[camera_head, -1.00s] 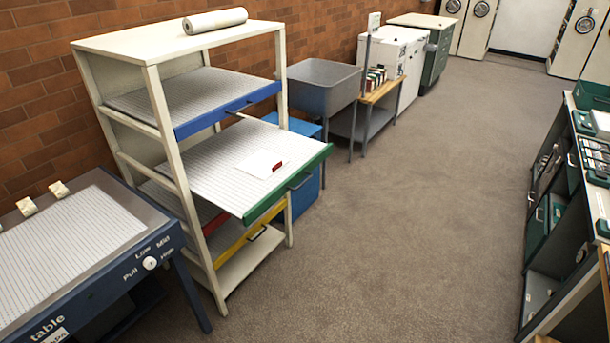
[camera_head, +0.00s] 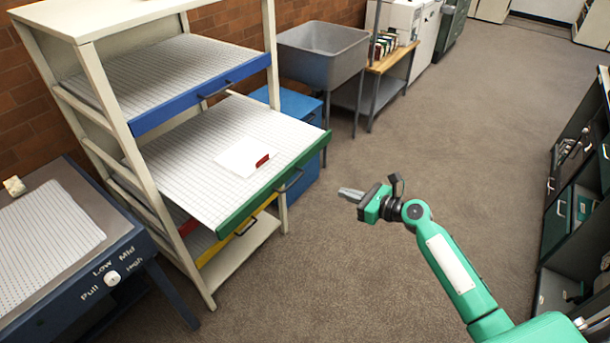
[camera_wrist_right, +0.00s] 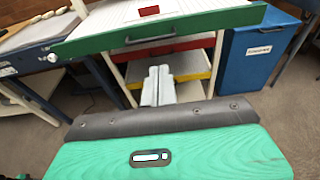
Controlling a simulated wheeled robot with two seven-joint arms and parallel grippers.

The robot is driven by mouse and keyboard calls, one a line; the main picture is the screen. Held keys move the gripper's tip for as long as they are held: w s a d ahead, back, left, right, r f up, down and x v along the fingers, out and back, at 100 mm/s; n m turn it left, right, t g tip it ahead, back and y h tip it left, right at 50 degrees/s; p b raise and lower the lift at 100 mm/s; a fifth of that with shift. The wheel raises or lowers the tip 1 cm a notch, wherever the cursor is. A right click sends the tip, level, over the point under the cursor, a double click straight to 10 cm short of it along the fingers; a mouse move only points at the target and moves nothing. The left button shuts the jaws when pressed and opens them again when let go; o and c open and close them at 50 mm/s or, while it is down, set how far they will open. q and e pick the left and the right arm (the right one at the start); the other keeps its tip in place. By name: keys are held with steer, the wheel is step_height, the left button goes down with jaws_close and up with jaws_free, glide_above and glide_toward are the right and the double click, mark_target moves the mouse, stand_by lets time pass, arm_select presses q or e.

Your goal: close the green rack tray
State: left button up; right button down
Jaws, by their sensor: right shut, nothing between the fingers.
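The green rack tray (camera_head: 232,214) is pulled well out of the white rack (camera_head: 148,180), and a white card with a red patch (camera_head: 243,158) lies on its gridded surface. Its green front and dark handle also show across the top of the right wrist view (camera_wrist_right: 160,32). My right gripper (camera_head: 345,193) is shut and empty, in the air to the right of the green front and apart from it. In the right wrist view its fingers (camera_wrist_right: 158,75) are together, appearing below the green front. My left gripper is not in view.
The blue tray (camera_head: 200,98) sits above, with red and yellow trays (camera_wrist_right: 190,65) below. A blue bin (camera_head: 305,172) and grey sink (camera_head: 322,55) stand beyond the rack. A blue table (camera_head: 75,270) is at left. Open carpet (camera_head: 440,140) lies to the right.

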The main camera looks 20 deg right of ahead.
glide_toward(299, 178)
steer(key=x, duration=0.5)
steer(key=shift+w+a+f+p, duration=0.2)
steer(key=shift+w+p, duration=0.1)
steer(key=shift+p, duration=0.1)
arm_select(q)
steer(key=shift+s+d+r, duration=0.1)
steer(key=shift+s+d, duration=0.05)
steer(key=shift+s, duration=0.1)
arm_select(e)
steer(key=shift+w+a+f, duration=0.1)
steer(key=shift+w+a, duration=0.2)
steer(key=shift+w, duration=0.1)
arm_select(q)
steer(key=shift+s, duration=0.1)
